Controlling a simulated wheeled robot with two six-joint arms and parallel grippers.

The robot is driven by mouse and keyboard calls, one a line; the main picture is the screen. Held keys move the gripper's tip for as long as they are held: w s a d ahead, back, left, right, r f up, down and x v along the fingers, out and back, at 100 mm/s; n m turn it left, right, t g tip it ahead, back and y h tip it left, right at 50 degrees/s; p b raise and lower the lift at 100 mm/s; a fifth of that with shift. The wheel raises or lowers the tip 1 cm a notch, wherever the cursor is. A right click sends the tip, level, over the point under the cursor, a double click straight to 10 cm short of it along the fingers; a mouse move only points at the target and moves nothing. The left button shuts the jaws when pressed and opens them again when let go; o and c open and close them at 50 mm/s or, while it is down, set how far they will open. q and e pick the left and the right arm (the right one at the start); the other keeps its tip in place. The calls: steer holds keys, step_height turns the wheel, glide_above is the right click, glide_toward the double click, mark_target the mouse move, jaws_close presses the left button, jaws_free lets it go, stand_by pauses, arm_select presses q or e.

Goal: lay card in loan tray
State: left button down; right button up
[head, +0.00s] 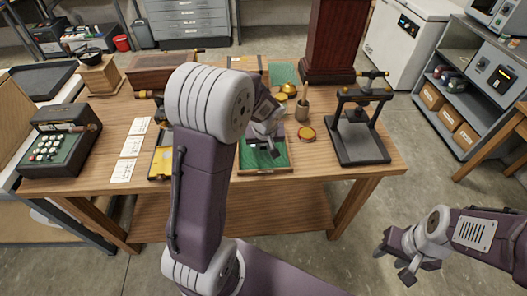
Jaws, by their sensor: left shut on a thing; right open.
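A shallow wooden tray with a green lining (284,157), which looks like the loan tray, lies at the table's front middle. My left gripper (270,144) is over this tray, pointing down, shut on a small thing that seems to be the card. The gripper and arm hide most of it, and I cannot tell whether it touches the lining. Several white cards with dark marks (131,146) lie in a column on the left of the table. My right gripper (393,265) is open and empty, low over the floor right of the table.
The wooden table (215,182) also holds a keyed machine (58,143), a yellow case (159,163), a black press (358,143), an amber round dish (306,134) and a cup with a pestle (302,110). A dark red pedestal (334,40) stands behind. Grey shelves (455,100) stand at right.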

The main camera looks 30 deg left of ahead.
mark_target(264, 156)
arm_select(q)
step_height(264, 156, down, 4)
steer(key=shift+d+r+b, duration=0.15)
steer(key=shift+r+b, duration=0.1)
steer(key=shift+b, duration=0.4)
steer(key=shift+f, duration=0.3)
steer(key=shift+f+b, duration=0.25)
steer(key=shift+b, duration=0.1)
steer(key=c, duration=1.3)
jaws_free()
steer(key=shift+r, duration=0.1)
steer(key=shift+o, duration=0.2)
steer(key=shift+r, duration=0.1)
